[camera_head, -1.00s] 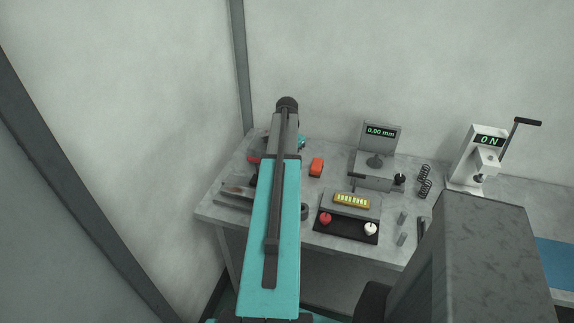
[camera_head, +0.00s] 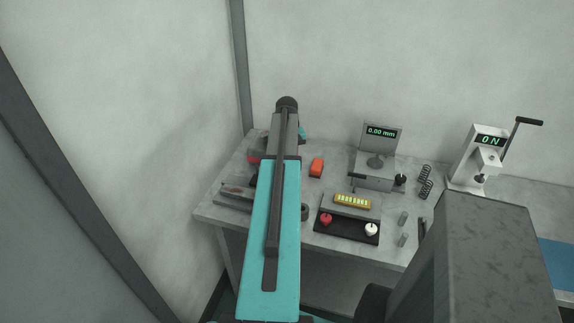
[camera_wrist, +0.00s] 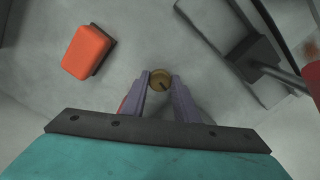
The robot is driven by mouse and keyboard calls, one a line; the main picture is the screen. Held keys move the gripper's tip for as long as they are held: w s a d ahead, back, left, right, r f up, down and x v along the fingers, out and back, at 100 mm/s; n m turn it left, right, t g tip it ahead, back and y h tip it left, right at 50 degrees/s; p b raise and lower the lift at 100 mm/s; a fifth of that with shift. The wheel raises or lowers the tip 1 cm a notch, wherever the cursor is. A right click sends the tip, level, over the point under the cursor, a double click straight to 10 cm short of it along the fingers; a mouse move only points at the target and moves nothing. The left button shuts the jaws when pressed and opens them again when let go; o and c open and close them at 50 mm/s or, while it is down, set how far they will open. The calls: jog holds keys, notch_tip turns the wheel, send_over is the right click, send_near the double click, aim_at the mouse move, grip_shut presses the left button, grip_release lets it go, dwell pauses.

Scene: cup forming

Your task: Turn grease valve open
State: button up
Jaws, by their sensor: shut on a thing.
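A small round brass piece (camera_wrist: 160,79) with a dark mark on its face sits between my fingertips in the wrist view; it appears to be the grease valve. My gripper (camera_wrist: 160,84) is shut on it, one purple-grey finger at each side. What the brass piece is mounted on is mostly hidden by my gripper. In the head view my own arm covers the valve and my fingers. I cannot tell from the mark whether the valve is open or closed.
An orange block (camera_wrist: 88,50) lies left of my fingers; it also shows on the grey workbench (camera_head: 327,238) in the head view. A dark block with a rod (camera_wrist: 256,60) is at right in the wrist view. A gauge reading 0.00 mm (camera_head: 382,132) and a lever press (camera_head: 472,160) stand further right.

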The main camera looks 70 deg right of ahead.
jog(key=shift+n, duration=1.2)
jog(key=o, duration=1.1)
jog(key=shift+c, duration=0.2)
notch_tip(320, 180, up, 14)
jog(key=b, duration=0.3)
jog(key=shift+f, duration=0.1)
